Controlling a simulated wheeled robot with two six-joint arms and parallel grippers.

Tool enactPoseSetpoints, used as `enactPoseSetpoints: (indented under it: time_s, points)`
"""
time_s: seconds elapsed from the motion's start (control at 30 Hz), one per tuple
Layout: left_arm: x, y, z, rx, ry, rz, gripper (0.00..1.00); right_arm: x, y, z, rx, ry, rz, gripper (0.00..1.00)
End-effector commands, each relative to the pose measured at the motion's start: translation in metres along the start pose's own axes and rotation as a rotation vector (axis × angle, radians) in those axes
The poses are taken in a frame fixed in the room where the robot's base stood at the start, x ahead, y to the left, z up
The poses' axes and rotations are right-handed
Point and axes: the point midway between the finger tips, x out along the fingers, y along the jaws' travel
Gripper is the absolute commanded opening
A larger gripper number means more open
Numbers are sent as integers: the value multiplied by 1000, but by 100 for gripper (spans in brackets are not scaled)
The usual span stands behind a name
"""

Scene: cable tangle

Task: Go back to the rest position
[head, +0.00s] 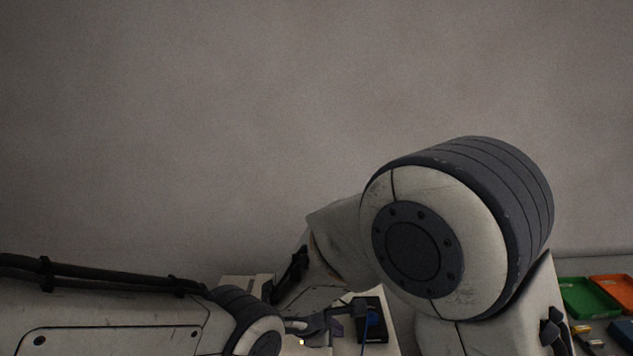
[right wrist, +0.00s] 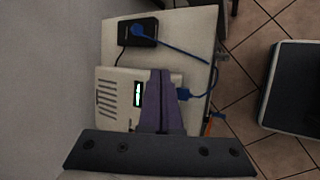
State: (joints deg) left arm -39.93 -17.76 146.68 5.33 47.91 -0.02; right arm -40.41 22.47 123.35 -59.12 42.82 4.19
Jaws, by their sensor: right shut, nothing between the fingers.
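My right gripper (right wrist: 160,73) shows in the right wrist view with its two purple-grey fingers together and nothing between them. They point over a white box (right wrist: 108,97) with a small lit green display. How high the fingers are above the box I cannot tell. In the head view, my right arm fills the middle right, and its hand end is small and partly hidden low in the middle. My left arm comes in low from the left; I cannot make out its gripper.
A black box (right wrist: 138,30) with a blue cable (right wrist: 178,47) lies on the pale tabletop (right wrist: 205,24); it also shows in the head view (head: 371,333). A blue plug (right wrist: 184,94) sits at the white box's side. Green (head: 588,298) and orange (head: 612,289) trays stand far right.

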Motion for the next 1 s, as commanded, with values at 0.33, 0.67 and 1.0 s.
enactPoseSetpoints:
  time_s: [0.33, 0.67, 1.0]
  points:
    - [0, 0, 0, 0, 0, 0, 50, -112, -127, 68, 628, 100, -485, 0]
    - [0, 0, 0, 0, 0, 0, 50, -152, -174, 69, 821, 169, -698, 0]
    - [0, 0, 0, 0, 0, 0, 50, -152, -174, 68, 821, 169, -699, 0]
